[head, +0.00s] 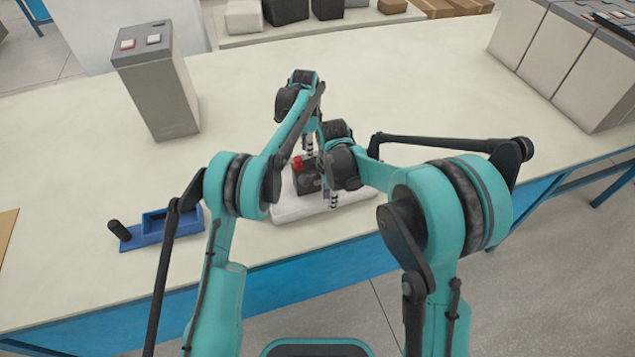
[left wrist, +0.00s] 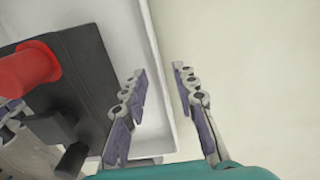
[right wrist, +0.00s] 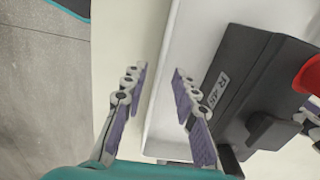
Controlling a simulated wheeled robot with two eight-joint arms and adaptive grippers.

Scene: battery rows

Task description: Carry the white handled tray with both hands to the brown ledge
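The white tray (head: 296,210) lies on the pale table, mostly hidden behind my arms in the head view. A black box with a red knob (head: 307,175) sits in it. My left gripper (left wrist: 160,73) is open, one finger inside and one outside the tray wall (left wrist: 157,62). My right gripper (right wrist: 159,72) is open, likewise with a finger on each side of the opposite wall (right wrist: 158,100). Gaps show beside the fingers. The tray's handles cannot be made out. A brown surface (head: 6,232), perhaps the ledge, shows at the head view's left edge.
A blue holder with a black handle (head: 150,228) lies left of the tray. A grey box with buttons (head: 157,90) stands behind it. Grey cabinets (head: 575,65) stand at the right. The table between tray and blue holder is partly hidden by my arm.

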